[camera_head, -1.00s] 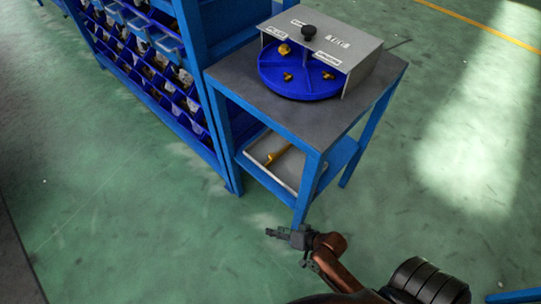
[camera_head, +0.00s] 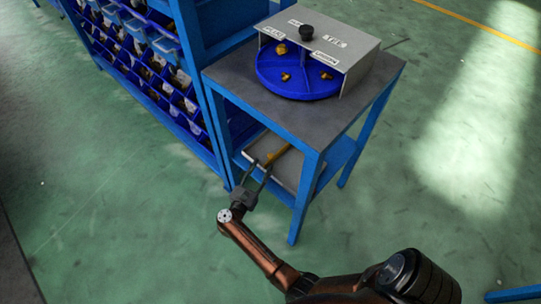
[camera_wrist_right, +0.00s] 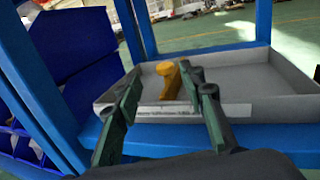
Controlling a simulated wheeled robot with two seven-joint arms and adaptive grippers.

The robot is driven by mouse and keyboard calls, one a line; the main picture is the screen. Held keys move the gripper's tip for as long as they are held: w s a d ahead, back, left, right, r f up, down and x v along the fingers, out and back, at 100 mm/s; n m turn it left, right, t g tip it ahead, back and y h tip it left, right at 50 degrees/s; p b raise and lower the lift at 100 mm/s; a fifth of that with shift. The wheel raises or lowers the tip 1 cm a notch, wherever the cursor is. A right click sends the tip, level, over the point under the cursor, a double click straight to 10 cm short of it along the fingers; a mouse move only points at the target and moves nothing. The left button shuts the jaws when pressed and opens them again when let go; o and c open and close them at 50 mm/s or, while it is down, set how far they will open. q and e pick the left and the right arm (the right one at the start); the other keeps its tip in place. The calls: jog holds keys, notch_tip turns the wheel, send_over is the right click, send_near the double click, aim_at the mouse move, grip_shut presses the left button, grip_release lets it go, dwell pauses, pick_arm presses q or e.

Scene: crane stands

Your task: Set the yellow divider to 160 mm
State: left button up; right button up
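The yellow divider (camera_head: 278,153) lies in a shallow grey tray (camera_head: 310,178) on the lower shelf of the blue stand. In the right wrist view the divider (camera_wrist_right: 168,80) stands up from the tray floor, behind the tray's front wall (camera_wrist_right: 180,112). A printed strip runs along that wall; I cannot read it. My right gripper (camera_head: 262,168) is at the front of the tray, its fingers apart. In the wrist view the right gripper (camera_wrist_right: 165,85) has the divider beyond and between its open fingertips, with no clear contact. My left gripper is not in view.
A blue round turntable (camera_head: 290,82) with several small brass pieces sits under a grey labelled cover (camera_head: 335,42) on the stand's top (camera_head: 250,85). The stand's blue legs (camera_head: 304,200) flank the shelf. A rack of blue bins (camera_head: 150,70) stands close on the left.

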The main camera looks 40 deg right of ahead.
aim_at(269, 158)
jog(key=shift+s+d+f+m+g, duration=0.1)
jog(key=shift+s+f+m+g, duration=0.05)
jog(key=shift+f+m+g, duration=0.15)
jog(key=shift+d, duration=0.35)
jog(key=b+x, duration=0.1)
jog(key=x, duration=0.4)
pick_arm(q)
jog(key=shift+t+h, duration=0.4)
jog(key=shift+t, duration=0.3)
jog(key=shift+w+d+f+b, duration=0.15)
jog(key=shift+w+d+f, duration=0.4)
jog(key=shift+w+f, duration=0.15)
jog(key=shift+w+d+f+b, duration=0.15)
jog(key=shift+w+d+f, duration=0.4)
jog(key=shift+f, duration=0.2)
pick_arm(e)
jog(key=shift+x, duration=0.9)
jog(key=shift+r, duration=0.15)
grip_shut()
